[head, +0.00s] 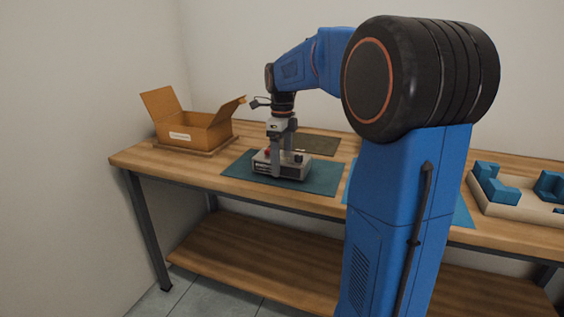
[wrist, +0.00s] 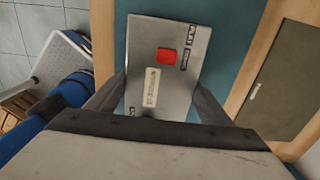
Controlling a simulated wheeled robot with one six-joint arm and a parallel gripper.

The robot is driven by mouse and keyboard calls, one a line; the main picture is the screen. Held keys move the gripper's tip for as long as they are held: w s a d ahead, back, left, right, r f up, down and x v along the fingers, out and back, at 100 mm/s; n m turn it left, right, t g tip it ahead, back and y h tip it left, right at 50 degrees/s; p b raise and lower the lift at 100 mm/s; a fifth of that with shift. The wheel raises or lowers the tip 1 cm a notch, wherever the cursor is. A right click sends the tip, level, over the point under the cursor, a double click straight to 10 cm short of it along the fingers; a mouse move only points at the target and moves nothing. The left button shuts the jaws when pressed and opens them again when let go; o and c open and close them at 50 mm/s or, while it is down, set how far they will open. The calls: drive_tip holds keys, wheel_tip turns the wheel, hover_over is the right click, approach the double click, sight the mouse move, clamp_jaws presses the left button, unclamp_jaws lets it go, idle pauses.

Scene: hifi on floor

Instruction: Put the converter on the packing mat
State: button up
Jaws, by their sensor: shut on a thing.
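The converter (head: 291,165) is a light grey box with dark lower sides, at or just above a teal mat (head: 238,166) on the bench. I cannot tell whether it touches the mat. In the wrist view the converter (wrist: 168,62) shows its top, with a red button and printed labels. My gripper (head: 285,158) points down and is shut on the converter, one finger along each side. In the wrist view my gripper (wrist: 162,98) has its fingers on both sides of the box. The teal mat also shows in the wrist view (wrist: 228,30). Which mat is the packing mat is not labelled.
An open cardboard box (head: 195,130) stands at the left end of the wooden bench (head: 140,157). A dark olive mat (head: 318,145) lies behind the teal one. A pale tray with blue foam blocks (head: 518,205) is at the right. A blue mat (head: 462,213) is partly hidden by my arm.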

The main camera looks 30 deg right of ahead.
sight(282, 157)
drive_tip(key=shift+f, duration=0.25)
drive_tip(key=shift+f, duration=0.1)
drive_tip(key=o, duration=1.9)
drive_tip(key=shift+c, duration=0.2)
wheel_tip(282, 157, up, 12)
drive_tip(key=s+a+f+n+t, duration=0.1)
drive_tip(key=s+a+f+n, duration=0.3)
drive_tip(key=s+n, duration=0.5)
drive_tip(key=s+a+f+n+t, duration=0.2)
drive_tip(key=s+a+f+n, duration=0.3)
drive_tip(key=s+f+n, duration=0.4)
drive_tip(key=s+a+f+n+t, duration=0.1)
drive_tip(key=s+a+f+n, duration=0.4)
drive_tip(key=s+n, duration=0.5)
wheel_tip(282, 157, down, 2)
drive_tip(key=shift+s+a+f+t, duration=0.2)
drive_tip(key=shift+s+t, duration=0.2)
drive_tip(key=shift+s, duration=0.2)
